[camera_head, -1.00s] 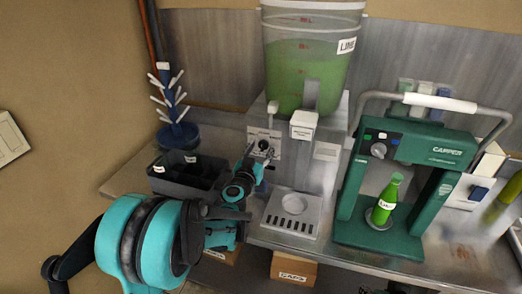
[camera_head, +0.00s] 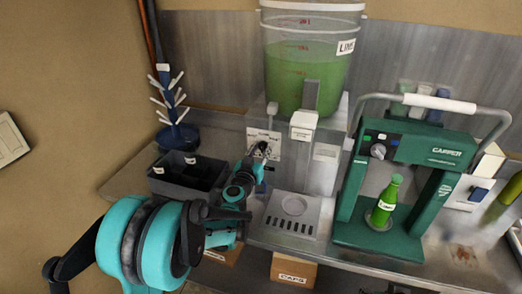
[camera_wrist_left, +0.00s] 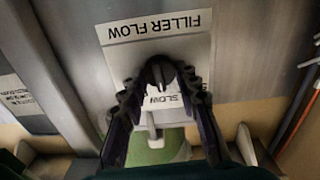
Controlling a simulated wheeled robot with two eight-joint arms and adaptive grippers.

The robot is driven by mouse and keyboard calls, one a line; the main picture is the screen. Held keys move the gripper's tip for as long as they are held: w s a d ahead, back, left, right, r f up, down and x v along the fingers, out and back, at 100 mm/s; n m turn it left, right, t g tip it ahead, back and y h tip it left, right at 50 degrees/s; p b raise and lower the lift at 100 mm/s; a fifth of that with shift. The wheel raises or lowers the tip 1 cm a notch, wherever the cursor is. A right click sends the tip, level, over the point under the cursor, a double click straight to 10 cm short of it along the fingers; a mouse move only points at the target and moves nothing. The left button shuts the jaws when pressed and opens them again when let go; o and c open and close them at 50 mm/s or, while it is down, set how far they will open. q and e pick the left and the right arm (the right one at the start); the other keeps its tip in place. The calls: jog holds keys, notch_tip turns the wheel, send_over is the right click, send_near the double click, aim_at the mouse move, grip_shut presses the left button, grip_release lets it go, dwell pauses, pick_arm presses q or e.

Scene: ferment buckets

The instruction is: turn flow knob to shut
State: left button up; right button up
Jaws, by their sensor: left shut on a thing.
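The flow knob (camera_wrist_left: 158,71) is small and dark, on a white plate lettered FILLER FLOW (camera_wrist_left: 155,30) in the left wrist view. The plate reads upside down there, with SLOW below the knob. My left gripper (camera_wrist_left: 158,88) is shut on the knob, one finger on each side. In the head view my left gripper (camera_head: 257,155) is at the plate (camera_head: 273,143) on the filler's front and covers most of the knob. The knob's exact angle is hard to tell. My right gripper is not in view.
The filler's bucket (camera_head: 302,65) holds green liquid above a drip tray (camera_head: 291,214). A green capper (camera_head: 428,160) with a green bottle (camera_head: 384,203) stands to the right. A dark bin (camera_head: 170,181) and a blue bottle rack (camera_head: 176,132) stand left.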

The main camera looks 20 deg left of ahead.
pick_arm(q)
jog(key=n, duration=0.3)
jog(key=shift+n, duration=0.4)
jog(key=shift+a+n, duration=0.1)
jog(key=shift+n, duration=1.9)
jog(key=o, duration=1.1)
jog(key=shift+f, duration=0.1)
jog(key=shift+o, duration=0.2)
jog(key=s, duration=1.2)
jog(key=shift+a, duration=0.25)
